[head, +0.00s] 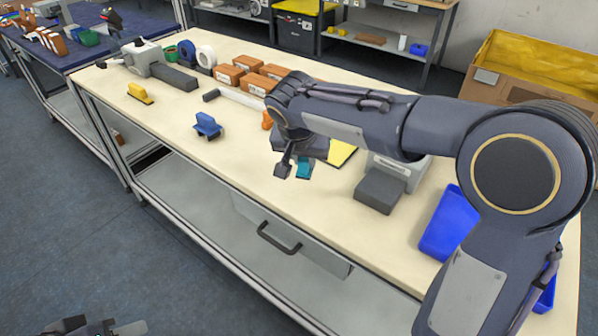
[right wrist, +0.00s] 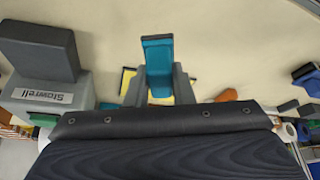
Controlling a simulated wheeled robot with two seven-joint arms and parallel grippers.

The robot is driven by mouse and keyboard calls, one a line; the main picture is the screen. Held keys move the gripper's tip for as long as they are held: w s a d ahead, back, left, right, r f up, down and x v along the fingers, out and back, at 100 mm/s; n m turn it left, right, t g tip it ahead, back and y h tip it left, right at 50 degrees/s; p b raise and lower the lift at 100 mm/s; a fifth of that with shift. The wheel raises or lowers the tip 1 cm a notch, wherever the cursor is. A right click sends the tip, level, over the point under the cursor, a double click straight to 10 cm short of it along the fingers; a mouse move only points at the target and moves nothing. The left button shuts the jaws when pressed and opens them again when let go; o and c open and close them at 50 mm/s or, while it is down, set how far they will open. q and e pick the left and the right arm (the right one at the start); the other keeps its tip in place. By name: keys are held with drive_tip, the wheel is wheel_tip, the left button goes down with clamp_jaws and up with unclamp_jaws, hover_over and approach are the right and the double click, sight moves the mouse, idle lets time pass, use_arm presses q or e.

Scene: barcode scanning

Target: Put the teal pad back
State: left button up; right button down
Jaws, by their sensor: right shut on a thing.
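My right gripper (head: 293,168) is shut on the teal pad (head: 304,168) above the front part of the bench. In the right wrist view the teal pad (right wrist: 158,55) stands out between the two grey fingers (right wrist: 158,88), with a dark edge at its top. A yellow square (head: 342,153) lies on the bench just behind the gripper; it is partly hidden by the arm and also shows in the right wrist view (right wrist: 127,80). A part of my left gripper (head: 100,328) shows at the bottom left edge; its fingers are not clear.
A blue pad (head: 208,125) and a yellow one (head: 139,93) stand on the bench (head: 190,100) to the left. A grey device (head: 380,190) and a blue bin (head: 448,222) are to the right. Brown boxes (head: 229,75) and tape rolls stand behind. The front middle is clear.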

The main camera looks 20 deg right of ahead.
sight(299, 173)
drive_tip(key=shift+w+a+f, duration=0.15)
drive_tip(key=shift+a+f, duration=0.15)
drive_tip(key=shift+f, duration=0.1)
drive_tip(key=shift+w+a+f, duration=0.1)
drive_tip(key=shift+a+f, duration=0.05)
drive_tip(key=shift+f, duration=0.8)
drive_tip(key=shift+w+a+f, duration=0.1)
drive_tip(key=shift+f, duration=0.8)
drive_tip(key=shift+s, duration=0.1)
drive_tip(key=shift+f+b, duration=0.1)
drive_tip(key=shift+b, duration=0.2)
drive_tip(key=c, duration=1.7)
unclamp_jaws()
drive_tip(key=shift+f, duration=0.1)
drive_tip(key=o, duration=0.4)
drive_tip(key=shift+o, duration=0.2)
